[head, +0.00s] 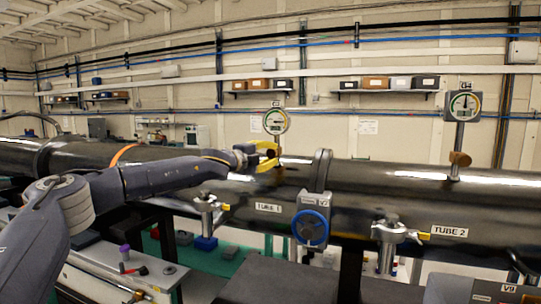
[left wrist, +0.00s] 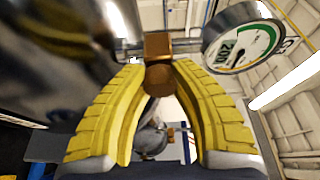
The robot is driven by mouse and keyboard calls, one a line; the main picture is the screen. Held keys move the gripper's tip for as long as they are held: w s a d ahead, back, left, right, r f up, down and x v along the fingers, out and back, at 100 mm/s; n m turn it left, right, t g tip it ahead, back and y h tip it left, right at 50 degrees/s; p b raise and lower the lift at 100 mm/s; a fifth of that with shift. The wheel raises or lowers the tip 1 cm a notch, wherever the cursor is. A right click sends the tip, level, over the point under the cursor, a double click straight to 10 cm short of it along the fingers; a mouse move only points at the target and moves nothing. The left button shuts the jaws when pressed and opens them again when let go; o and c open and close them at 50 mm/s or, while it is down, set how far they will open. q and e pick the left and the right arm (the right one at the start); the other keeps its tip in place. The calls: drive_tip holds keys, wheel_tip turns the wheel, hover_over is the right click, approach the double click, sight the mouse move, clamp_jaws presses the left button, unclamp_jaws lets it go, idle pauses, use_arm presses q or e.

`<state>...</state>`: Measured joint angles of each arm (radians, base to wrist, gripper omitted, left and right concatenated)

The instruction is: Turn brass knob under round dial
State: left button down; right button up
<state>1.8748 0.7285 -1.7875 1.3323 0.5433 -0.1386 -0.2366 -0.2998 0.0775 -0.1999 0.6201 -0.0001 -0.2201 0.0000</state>
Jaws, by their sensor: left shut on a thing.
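The round dial (head: 276,121), labelled G3, stands on a thin stem above the dark upper pipe. It also shows in the left wrist view (left wrist: 240,42), at the upper right. The brass knob (left wrist: 158,66) under it lies between the tips of my left gripper's yellow fingers. My left gripper (left wrist: 160,72) is shut on this knob. In the head view the left gripper (head: 270,155) is just below the round dial, and its fingers hide most of the knob. My right gripper is not in view.
A square-framed dial (head: 463,104), labelled G4, with its own brass knob (head: 460,159) stands to the right. A blue handwheel valve (head: 311,227) is below, between TUBE 1 and TUBE 2. Dark pipes (head: 370,175) run across the scene. Shelves with boxes (head: 375,82) hang behind.

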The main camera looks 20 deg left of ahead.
use_arm(q)
drive_tip(key=shift+d, duration=0.2)
idle(0.4)
drive_tip(key=c, duration=1.3)
unclamp_jaws()
drive_tip(key=shift+d, duration=0.1)
drive_tip(key=o, duration=0.3)
drive_tip(key=shift+o, duration=0.2)
drive_tip(key=shift+a, duration=0.2)
drive_tip(key=v, duration=1.2)
drive_tip(key=shift+r, duration=0.15)
